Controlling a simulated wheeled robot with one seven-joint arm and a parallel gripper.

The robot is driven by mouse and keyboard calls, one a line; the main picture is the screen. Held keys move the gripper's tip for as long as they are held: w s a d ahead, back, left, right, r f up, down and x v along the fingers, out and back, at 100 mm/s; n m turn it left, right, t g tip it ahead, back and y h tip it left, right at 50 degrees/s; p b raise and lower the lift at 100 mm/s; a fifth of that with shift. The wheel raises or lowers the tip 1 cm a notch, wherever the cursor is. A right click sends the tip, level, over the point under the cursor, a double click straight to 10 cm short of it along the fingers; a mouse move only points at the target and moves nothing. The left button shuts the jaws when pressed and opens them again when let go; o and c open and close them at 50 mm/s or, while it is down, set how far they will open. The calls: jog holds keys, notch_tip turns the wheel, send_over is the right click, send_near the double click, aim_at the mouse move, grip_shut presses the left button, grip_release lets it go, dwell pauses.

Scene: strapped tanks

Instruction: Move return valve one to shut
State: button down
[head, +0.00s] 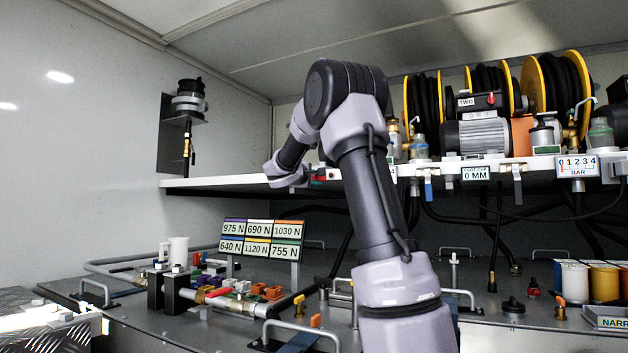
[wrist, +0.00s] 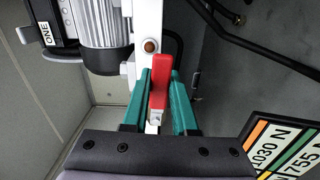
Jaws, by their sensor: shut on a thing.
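A red valve lever (wrist: 161,68) sits between the two teal fingers of my gripper (wrist: 159,92) in the wrist view. The fingers are shut on it from both sides. The lever is on the white shelf edge, beside a grey motor unit (wrist: 104,40) with a label reading ONE (wrist: 46,33). I take it as return valve one. In the head view my gripper (head: 314,179) is at the shelf's front edge, and a small bit of red shows there. My arm hides most of unit one in the head view.
The white shelf (head: 235,184) runs across the back, with unit TWO (head: 482,128) and yellow hose reels (head: 553,95) on it. A board of force labels (head: 262,238) stands below the shelf. Below that are colored valves and pipes (head: 225,293) on the bench.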

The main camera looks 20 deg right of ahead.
dwell(0.4)
jog(key=f+m, duration=0.2)
jog(key=m, duration=0.1)
jog(key=shift+w+a+f+m, duration=0.1)
jog(key=shift+w+a+m, duration=0.1)
jog(key=shift+m, duration=0.1)
jog(key=m, duration=0.1)
jog(key=f+m, duration=0.1)
jog(key=m, duration=0.1)
jog(key=shift+w+a+f+m, duration=0.3)
jog(key=shift+w+a+f, duration=0.05)
jog(key=shift+w+f, duration=0.05)
